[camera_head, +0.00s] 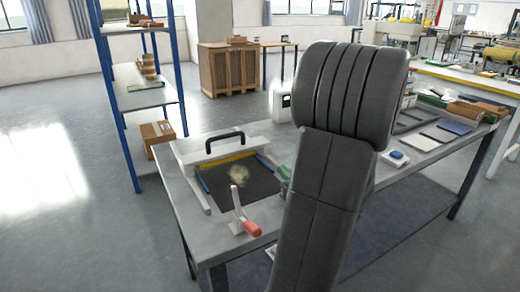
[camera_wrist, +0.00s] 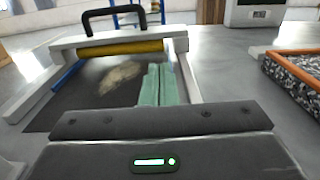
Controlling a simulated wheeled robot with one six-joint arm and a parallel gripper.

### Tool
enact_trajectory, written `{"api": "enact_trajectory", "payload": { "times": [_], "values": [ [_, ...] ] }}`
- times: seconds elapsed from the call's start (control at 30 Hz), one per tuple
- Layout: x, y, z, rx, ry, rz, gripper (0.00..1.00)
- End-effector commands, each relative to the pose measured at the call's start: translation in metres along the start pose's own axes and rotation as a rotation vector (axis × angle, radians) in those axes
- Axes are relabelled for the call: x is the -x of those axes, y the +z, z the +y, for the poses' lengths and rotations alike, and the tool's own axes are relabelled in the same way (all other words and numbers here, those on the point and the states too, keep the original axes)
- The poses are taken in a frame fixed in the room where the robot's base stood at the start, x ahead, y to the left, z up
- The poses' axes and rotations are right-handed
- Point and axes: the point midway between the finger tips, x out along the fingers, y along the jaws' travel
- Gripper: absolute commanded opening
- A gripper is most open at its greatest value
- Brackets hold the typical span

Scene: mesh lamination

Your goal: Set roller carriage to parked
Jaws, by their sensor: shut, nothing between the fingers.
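The roller carriage is a pale crossbar (camera_head: 222,149) with a black arched handle (camera_head: 225,138) and a yellow roller under it. It sits at the far end of a flat frame on the table. In the wrist view the carriage (camera_wrist: 119,44) spans the top left, handle upright. My gripper (camera_wrist: 159,70) shows there as two green fingers side by side, shut and empty. They point toward the carriage, over the dark sheet's right side in the picture, apart from the handle. In the head view my dark arm hides much of the gripper.
The dark sheet (camera_head: 215,189) bears a beige patch. A red-handled lever clamp (camera_head: 251,228) stands at the frame's near edge. An orange-rimmed tray (camera_wrist: 296,72) of speckled material lies to the right. Bare grey table (camera_wrist: 225,62) lies between it and the frame. A blue-post shelf (camera_head: 108,90) stands behind.

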Motion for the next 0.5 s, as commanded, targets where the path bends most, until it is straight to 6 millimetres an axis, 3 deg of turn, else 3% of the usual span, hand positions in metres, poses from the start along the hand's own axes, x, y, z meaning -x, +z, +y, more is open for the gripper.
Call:
{"api": "enact_trajectory", "payload": {
  "times": [0.33,0.5],
  "values": [
    [-0.001,0.0,0.0,0.0,0.0,0.0,0.0],
    [-0.015,-0.001,0.001,0.001,0.004,0.0,0.0]
  ]
}}
